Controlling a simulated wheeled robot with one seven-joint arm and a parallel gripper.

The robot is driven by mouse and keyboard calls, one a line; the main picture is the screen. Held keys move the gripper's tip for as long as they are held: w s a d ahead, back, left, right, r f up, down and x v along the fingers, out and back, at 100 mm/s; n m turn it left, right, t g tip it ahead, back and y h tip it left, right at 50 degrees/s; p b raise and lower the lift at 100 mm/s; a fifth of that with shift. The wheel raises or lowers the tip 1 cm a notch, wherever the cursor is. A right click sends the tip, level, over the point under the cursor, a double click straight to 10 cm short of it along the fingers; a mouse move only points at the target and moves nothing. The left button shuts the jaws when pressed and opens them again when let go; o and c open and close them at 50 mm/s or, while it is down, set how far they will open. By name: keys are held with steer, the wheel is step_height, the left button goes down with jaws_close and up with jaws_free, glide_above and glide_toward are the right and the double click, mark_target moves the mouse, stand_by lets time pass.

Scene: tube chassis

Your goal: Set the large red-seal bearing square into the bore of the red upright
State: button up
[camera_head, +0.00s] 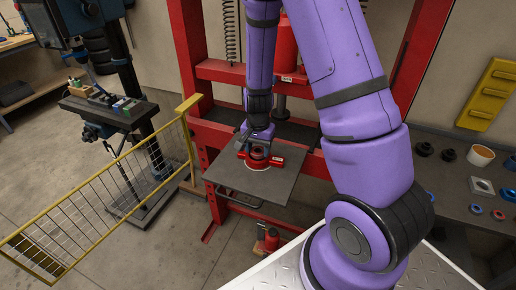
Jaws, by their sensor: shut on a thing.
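My gripper (257,151) is low over the grey plate in front of the red press, in the middle of the head view. It is shut on a small round thing with red and pale edges, which I take to be the large red-seal bearing (257,164). The red upright (276,161) stands on the plate, its red body showing on the right of the gripper. The bearing is at or just over the upright. The gripper and bearing hide the bore, so I cannot tell whether the bearing is in it or square to it.
The grey plate (225,177) has bare room around the upright. A red press frame (188,60) stands behind it. A yellow mesh guard (100,190) is at left. A dark bench (450,185) at right holds rings, blocks and a white-and-orange cup (480,156).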

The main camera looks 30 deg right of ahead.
steer(key=o, duration=1.1)
steer(key=shift+c, duration=0.2)
steer(key=s+a+r+n+t, duration=0.1)
steer(key=s+r+n, duration=0.15)
steer(key=r, duration=0.65)
steer(key=s+a+r+n+t+y, duration=0.1)
steer(key=s+a+r, duration=0.15)
steer(key=r, duration=0.65)
steer(key=s+a+r+n+t, duration=0.1)
steer(key=s+r+n, duration=0.15)
steer(key=r, duration=0.65)
steer(key=s+a+r+n+t, duration=0.1)
steer(key=s+r+n, duration=0.1)
steer(key=s+r, duration=0.2)
steer(key=s+r+n+t+h, duration=0.1)
steer(key=s+r, duration=0.3)
steer(key=s, duration=0.6)
steer(key=shift+s+a+r+n, duration=0.15)
steer(key=shift+a+r+n, duration=0.2)
steer(key=shift+n, duration=0.45)
